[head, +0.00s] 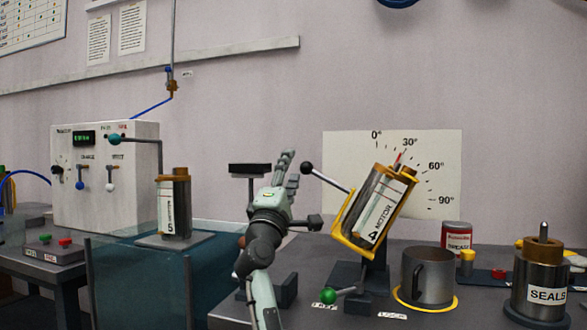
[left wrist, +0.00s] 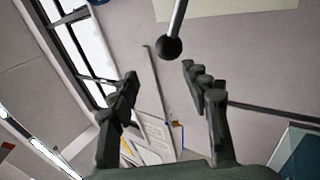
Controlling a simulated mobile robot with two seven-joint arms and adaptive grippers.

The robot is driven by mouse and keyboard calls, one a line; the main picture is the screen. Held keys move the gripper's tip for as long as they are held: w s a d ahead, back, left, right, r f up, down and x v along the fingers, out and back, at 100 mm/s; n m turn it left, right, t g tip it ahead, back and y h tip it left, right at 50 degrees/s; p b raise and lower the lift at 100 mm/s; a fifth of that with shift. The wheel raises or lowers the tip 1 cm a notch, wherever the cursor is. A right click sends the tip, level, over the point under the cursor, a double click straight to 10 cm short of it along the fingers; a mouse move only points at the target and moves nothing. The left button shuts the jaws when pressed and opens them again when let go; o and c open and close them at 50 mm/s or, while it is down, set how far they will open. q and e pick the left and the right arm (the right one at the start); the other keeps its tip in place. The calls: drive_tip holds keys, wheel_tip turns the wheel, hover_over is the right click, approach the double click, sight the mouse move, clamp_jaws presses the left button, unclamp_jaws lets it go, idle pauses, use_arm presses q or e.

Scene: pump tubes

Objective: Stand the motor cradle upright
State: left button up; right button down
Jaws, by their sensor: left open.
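The motor cradle (head: 346,243) is a yellow frame on a dark stand. It holds a grey cylinder labelled MOTOR (head: 378,206) and leans to the right, its top near the 30° mark of the dial (head: 440,150). A rod with a black ball knob (head: 307,168) sticks out to the upper left; the knob also shows in the left wrist view (left wrist: 169,47). My left gripper (head: 287,160) is open and empty, just left of the knob, which appears just beyond the fingertips (left wrist: 160,76). My right gripper is not in view.
A green-knobbed lever (head: 328,296) sits low before the stand, by two small labels, the right one seemingly LOCK. A grey mug (head: 428,275), a red-labelled can (head: 456,236) and a SEALS canister (head: 541,272) stand right. A blue-green tank (head: 120,285) and control box (head: 100,200) are left.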

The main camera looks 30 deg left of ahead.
use_arm(q)
drive_tip(key=shift+a+b+v, duration=0.2)
drive_tip(key=shift+v, duration=0.95)
drive_tip(key=shift+a+b+v, duration=0.15)
drive_tip(key=shift+a+v, duration=0.05)
drive_tip(key=shift+v, duration=0.9)
drive_tip(key=shift+s, duration=0.15)
